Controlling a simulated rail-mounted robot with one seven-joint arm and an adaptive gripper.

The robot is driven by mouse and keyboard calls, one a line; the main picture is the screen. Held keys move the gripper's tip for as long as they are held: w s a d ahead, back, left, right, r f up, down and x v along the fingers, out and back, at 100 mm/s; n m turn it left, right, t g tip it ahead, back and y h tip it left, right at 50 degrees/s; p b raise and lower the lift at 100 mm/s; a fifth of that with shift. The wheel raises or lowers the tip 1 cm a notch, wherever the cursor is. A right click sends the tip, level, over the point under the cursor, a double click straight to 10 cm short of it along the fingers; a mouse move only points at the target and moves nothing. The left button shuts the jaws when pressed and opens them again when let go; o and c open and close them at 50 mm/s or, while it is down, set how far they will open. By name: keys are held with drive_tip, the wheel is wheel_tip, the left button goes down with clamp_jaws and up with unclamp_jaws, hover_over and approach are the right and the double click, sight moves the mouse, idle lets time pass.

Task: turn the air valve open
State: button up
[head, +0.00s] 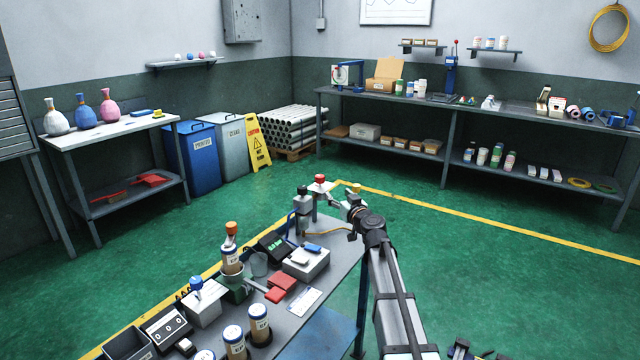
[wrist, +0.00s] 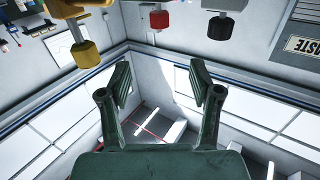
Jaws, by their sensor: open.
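Three knobs stand at the far end of the workbench in the head view: a black one (head: 302,190), a red one (head: 320,179) and a yellow one (head: 355,188). Along the top of the wrist view, they appear upside down as yellow (wrist: 83,53), red (wrist: 160,19) and black (wrist: 219,28). I cannot tell which is the air valve; no label on them is readable. My gripper (head: 338,201) is close beside the knobs in the head view. In the wrist view my gripper (wrist: 162,82) has its fingers spread and nothing between them. The knobs lie outside the fingers.
The workbench (head: 345,250) carries a grey-white box (head: 306,262), a dark device with a green display (head: 273,246), brown bottles (head: 259,323) and red pieces (head: 283,281). The green floor (head: 460,270) right of my arm is mostly clear. A long shelf bench (head: 450,107) lines the back wall.

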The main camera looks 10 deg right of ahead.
sight(322, 178)
drive_tip(key=p+x, duration=0.3)
drive_tip(key=x, duration=1.3)
drive_tip(key=shift+w, duration=0.4)
drive_tip(key=c, duration=1.2)
